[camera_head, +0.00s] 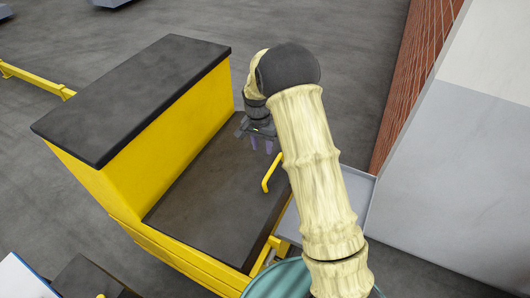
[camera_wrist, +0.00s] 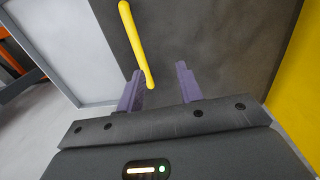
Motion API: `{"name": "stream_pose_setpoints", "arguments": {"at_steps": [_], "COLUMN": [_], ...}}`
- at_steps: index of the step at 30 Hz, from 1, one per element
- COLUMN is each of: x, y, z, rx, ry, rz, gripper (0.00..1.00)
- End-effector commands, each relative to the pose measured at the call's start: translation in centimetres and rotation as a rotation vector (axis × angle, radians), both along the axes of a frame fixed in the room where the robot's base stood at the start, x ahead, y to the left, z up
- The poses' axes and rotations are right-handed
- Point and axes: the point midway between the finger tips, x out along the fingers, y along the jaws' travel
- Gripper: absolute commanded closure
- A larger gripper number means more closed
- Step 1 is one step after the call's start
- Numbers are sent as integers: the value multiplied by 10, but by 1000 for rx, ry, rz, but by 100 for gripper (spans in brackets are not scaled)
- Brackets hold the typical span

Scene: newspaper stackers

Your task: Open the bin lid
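The bin is a yellow box with a dark flat lid (camera_head: 205,215), which lies closed and level in the head view; it also shows as a dark surface in the wrist view (camera_wrist: 215,40). A yellow bar handle (camera_head: 272,172) stands up from the lid near its right edge. In the wrist view the handle (camera_wrist: 132,35) runs down to the left finger. My gripper (camera_head: 262,146) hangs over the lid, just left of and beyond the handle. Its two purple fingers (camera_wrist: 158,78) are apart with nothing clearly between them. The handle's end overlaps the left finger; contact cannot be told.
A taller yellow cabinet with a dark top (camera_head: 135,90) rises left of the lid. A grey tray-like surface (camera_head: 362,198) and a large grey block (camera_head: 450,170) stand on the right, by a brick-red wall (camera_head: 415,75). Open grey floor (camera_head: 330,25) lies behind.

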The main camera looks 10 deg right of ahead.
Motion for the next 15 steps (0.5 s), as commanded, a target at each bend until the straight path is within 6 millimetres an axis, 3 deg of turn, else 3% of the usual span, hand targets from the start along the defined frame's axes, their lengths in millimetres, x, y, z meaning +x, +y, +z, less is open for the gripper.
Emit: {"name": "stream_pose_setpoints", "arguments": {"at_steps": [4,15], "x": [-3,-4], "y": [-6,-7], "z": [-11,-11], "rx": [0,0], "ry": [0,0], "rz": [0,0], "gripper": [64,64]}}
